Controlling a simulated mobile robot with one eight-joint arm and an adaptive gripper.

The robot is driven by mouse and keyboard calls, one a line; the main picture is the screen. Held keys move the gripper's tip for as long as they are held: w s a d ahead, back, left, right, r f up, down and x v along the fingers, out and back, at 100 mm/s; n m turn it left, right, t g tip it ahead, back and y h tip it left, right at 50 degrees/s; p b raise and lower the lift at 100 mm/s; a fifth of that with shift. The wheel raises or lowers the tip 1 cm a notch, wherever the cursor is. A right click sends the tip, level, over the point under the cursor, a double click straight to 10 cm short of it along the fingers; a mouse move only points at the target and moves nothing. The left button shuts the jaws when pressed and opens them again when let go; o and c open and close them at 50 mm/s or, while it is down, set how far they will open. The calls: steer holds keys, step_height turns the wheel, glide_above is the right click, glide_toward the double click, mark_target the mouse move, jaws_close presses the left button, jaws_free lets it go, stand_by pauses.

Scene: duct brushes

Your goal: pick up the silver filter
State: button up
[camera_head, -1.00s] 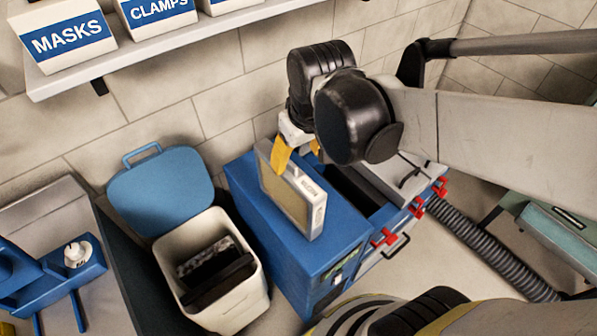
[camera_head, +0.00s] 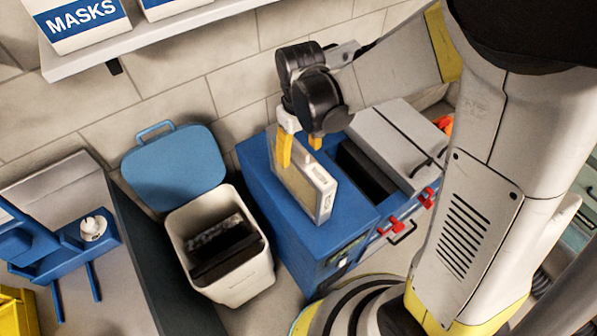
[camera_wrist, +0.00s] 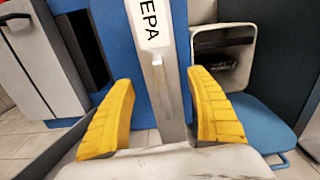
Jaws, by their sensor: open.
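The silver filter (camera_head: 308,190) stands upright on the blue cabinet, a flat panel with a pale frame. In the wrist view its narrow edge (camera_wrist: 165,85), with part of a label reading "EPA", runs between my two yellow fingers. My gripper (camera_head: 300,152) is open, with one finger on each side of the filter's top edge. In the wrist view my gripper (camera_wrist: 162,118) shows a gap between each finger and the filter. The filter's far end is partly hidden behind my fingers and wrist.
The blue cabinet (camera_head: 266,176) has an open dark slot (camera_head: 365,172) right of the filter, with a grey lid and red latches (camera_head: 394,224). A white bin (camera_head: 250,285) with a blue lid (camera_head: 172,168), holding dark items, stands left. A shelf (camera_head: 165,42) with boxes hangs above.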

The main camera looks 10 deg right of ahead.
steer(key=f, duration=0.2)
steer(key=f+b, duration=0.1)
steer(key=f, duration=0.1)
steer(key=shift+s+a+f, duration=0.15)
steer(key=shift+s, duration=0.05)
jaws_close()
